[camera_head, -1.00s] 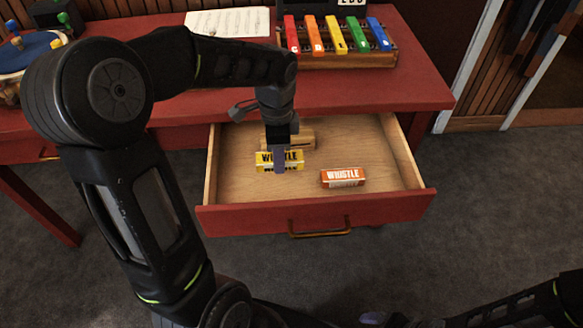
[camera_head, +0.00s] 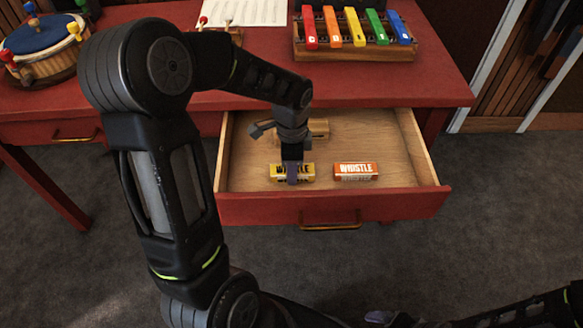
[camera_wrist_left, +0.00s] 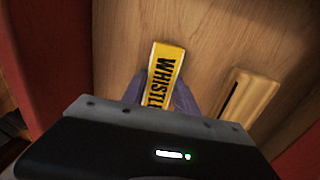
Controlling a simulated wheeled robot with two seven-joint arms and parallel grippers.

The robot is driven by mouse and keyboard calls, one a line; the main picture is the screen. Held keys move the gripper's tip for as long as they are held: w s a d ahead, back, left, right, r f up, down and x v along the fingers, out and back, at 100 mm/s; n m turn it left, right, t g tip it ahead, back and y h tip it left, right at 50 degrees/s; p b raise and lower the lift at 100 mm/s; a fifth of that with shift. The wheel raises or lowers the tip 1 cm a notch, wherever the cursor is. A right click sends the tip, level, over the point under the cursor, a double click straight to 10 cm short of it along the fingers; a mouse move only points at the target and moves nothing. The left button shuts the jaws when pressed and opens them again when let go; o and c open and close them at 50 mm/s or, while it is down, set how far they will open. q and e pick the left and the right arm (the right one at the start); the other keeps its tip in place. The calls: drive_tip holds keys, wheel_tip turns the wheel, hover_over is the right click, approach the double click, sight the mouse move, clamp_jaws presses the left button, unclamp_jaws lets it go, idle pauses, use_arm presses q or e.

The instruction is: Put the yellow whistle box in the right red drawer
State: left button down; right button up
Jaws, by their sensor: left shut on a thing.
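The yellow whistle box (camera_head: 277,172) with black lettering is inside the open red drawer (camera_head: 400,206) on the right of the desk, left of the orange whistle box. My left gripper (camera_head: 292,174) reaches down into the drawer and is shut on it. In the left wrist view the yellow box (camera_wrist_left: 164,70) sits between the purple fingers (camera_wrist_left: 160,97), over the wooden drawer floor. I cannot tell whether it touches the floor. My right gripper (camera_head: 382,317) shows only partly at the bottom edge, its fingers unclear.
An orange whistle box (camera_head: 355,171) and a light wooden block with a slot (camera_head: 318,128) lie in the drawer; the block also shows in the wrist view (camera_wrist_left: 245,97). A coloured xylophone (camera_head: 355,45), sheet music (camera_head: 240,11) and a drum (camera_head: 45,48) are on the desk (camera_head: 420,85).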

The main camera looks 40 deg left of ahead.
use_arm(q)
drive_tip(key=shift+f, duration=0.1)
drive_tip(key=c, duration=0.9)
unclamp_jaws()
drive_tip(key=shift+c, duration=0.2)
drive_tip(key=shift+r, duration=0.2)
wheel_tip(320, 180, up, 12)
drive_tip(key=p, duration=0.2)
